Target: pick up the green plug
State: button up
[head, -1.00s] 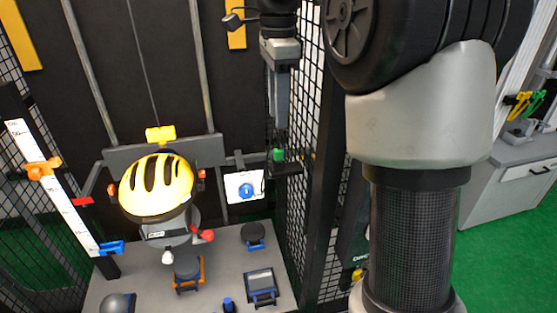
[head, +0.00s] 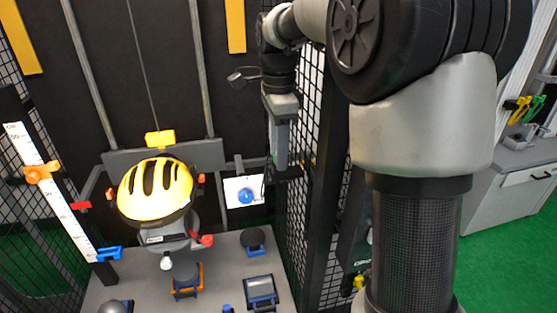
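My gripper (head: 282,156) points straight down beside the mesh fence, with its fingertips at a small black ledge (head: 290,172). The green plug cannot be made out now; the fingers cover the place on the ledge where it stood. I cannot see whether the fingers are open or shut, or whether they touch the plug.
Left of my gripper is a white panel with a blue knob (head: 246,196). A yellow helmet (head: 155,188) sits on a grey headform above a grey base (head: 215,275). A black mesh fence (head: 308,215) stands close on the right. A white scale (head: 50,195) leans at the left.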

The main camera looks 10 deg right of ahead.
jog(key=c, duration=0.9)
grip_shut()
jog(key=shift+r, duration=0.1)
